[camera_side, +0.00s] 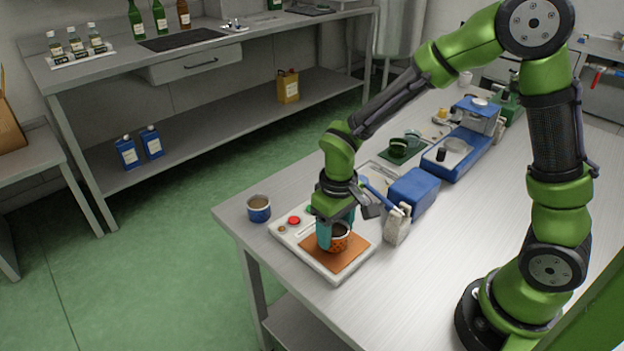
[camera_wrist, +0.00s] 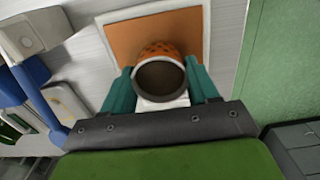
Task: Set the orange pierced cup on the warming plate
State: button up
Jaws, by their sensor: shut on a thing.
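The orange pierced cup (camera_side: 340,238) is upright at the brown square plate surface (camera_side: 334,262) of the white warming plate unit (camera_side: 309,249). My gripper (camera_side: 330,236) is shut on the cup from above. In the wrist view the cup (camera_wrist: 160,74) shows its dark open mouth between the two teal fingers of my gripper (camera_wrist: 160,90). The brown plate surface (camera_wrist: 122,40) lies under and around the cup in that view. I cannot tell whether the cup's base touches the plate.
A blue cup (camera_side: 259,209) stands left of the unit, near the table edge. A red button (camera_side: 294,220) is on the unit. A pale bag-like object (camera_side: 397,226) and a blue box (camera_side: 413,192) stand close on the right. The steel table is clear at the front right.

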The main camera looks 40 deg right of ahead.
jog(key=o, duration=1.1)
jog(key=shift+r, duration=3.5)
